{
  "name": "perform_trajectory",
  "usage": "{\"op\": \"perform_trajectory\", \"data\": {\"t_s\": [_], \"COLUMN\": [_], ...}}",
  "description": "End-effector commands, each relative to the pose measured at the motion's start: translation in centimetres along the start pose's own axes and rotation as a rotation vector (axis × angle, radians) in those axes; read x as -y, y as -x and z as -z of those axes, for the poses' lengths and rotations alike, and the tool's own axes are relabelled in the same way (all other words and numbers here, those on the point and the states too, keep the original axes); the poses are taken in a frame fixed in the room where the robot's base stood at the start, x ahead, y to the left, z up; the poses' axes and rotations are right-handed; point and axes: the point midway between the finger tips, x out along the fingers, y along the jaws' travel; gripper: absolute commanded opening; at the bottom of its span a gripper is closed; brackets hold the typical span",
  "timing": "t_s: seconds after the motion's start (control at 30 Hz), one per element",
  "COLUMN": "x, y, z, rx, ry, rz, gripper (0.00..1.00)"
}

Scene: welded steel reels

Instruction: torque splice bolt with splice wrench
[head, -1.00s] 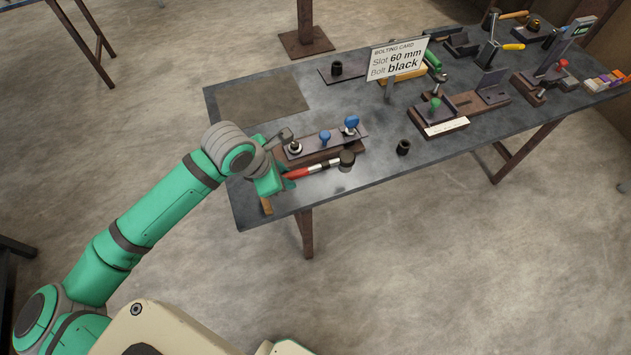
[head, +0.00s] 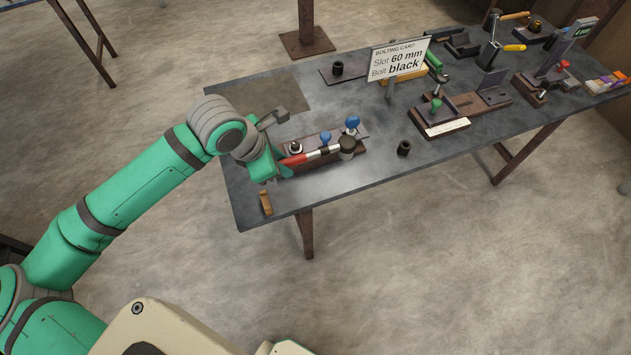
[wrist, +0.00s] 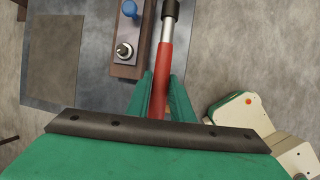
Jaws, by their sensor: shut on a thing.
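My gripper (head: 281,166) is shut on the red handle of the splice wrench (head: 297,159). The wrench's dark round head (head: 347,143) points right and appears over the right part of the splice fixture (head: 323,167). I cannot tell whether the head touches anything. A silver bolt or stud (head: 295,146) stands at the fixture's left, with blue-handled clamps (head: 352,122) further right. In the wrist view the red handle (wrist: 164,70) lies between my green fingers, and the silver stud (wrist: 124,50) shows left of it.
A black socket-like cup (head: 404,147) stands right of the fixture. A wooden block (head: 266,203) lies near the left front edge. Other fixtures and tools fill the table's right half. A dull mat (head: 285,97) is bare.

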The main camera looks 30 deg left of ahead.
Motion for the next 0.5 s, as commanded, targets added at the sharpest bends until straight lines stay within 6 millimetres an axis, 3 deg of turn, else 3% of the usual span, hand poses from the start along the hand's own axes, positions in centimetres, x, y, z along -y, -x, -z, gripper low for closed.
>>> {"op": "perform_trajectory", "data": {"t_s": [0.5], "x": [-0.6], "y": [3.1], "z": [-1.5], "rx": [0.000], "ry": [-0.005], "rz": [-0.001], "gripper": [0.00]}}
